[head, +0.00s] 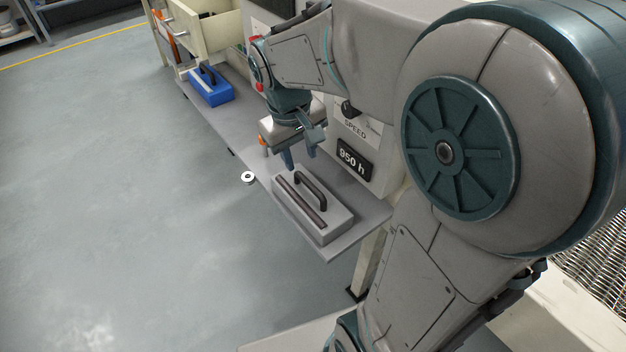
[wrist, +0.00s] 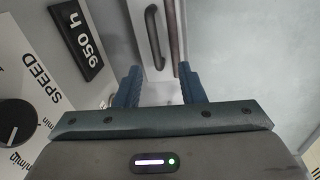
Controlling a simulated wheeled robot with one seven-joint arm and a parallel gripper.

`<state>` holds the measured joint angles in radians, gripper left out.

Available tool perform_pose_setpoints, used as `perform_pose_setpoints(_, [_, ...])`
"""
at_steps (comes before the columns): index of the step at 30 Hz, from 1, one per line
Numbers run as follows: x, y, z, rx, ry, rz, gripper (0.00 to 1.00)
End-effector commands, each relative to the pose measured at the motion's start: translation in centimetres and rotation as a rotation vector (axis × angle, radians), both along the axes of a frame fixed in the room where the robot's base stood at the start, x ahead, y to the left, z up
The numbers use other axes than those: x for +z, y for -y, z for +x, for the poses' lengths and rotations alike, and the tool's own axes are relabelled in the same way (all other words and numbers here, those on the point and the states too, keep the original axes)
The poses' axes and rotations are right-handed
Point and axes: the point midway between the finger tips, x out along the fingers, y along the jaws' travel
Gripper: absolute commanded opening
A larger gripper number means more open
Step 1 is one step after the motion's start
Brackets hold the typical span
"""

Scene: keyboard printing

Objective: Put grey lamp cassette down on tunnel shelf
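The grey lamp cassette (head: 313,209) rests on the near end of the tunnel shelf (head: 343,243), with its black handle and a dark bar on top. My gripper (head: 298,160) is just above and behind the cassette's far end, fingers pointing down. In the wrist view the two blue fingers (wrist: 160,88) stand apart with nothing between them. The cassette (wrist: 183,52) shows beyond them, its handle ahead of the fingertips. The gripper is open and does not hold the cassette.
A blue cassette (head: 211,88) with a black handle sits at the far end of the shelf. A machine panel with a "950 h" display (head: 354,158) and a speed knob (head: 349,108) rises beside the shelf. A white ring (head: 248,178) shows by the shelf's left edge. Open floor lies left.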

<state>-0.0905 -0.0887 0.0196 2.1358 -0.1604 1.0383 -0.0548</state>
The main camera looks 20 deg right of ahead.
Motion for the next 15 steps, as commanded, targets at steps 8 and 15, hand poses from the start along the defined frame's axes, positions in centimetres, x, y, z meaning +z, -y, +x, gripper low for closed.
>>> perform_pose_setpoints(8, [-1.3, 0.9, -8.6, -0.168, 0.083, 0.127, 0.36])
perform_pose_setpoints(15, [-2.3, 0.8, -11.2, -0.227, 0.110, 0.172, 0.36])
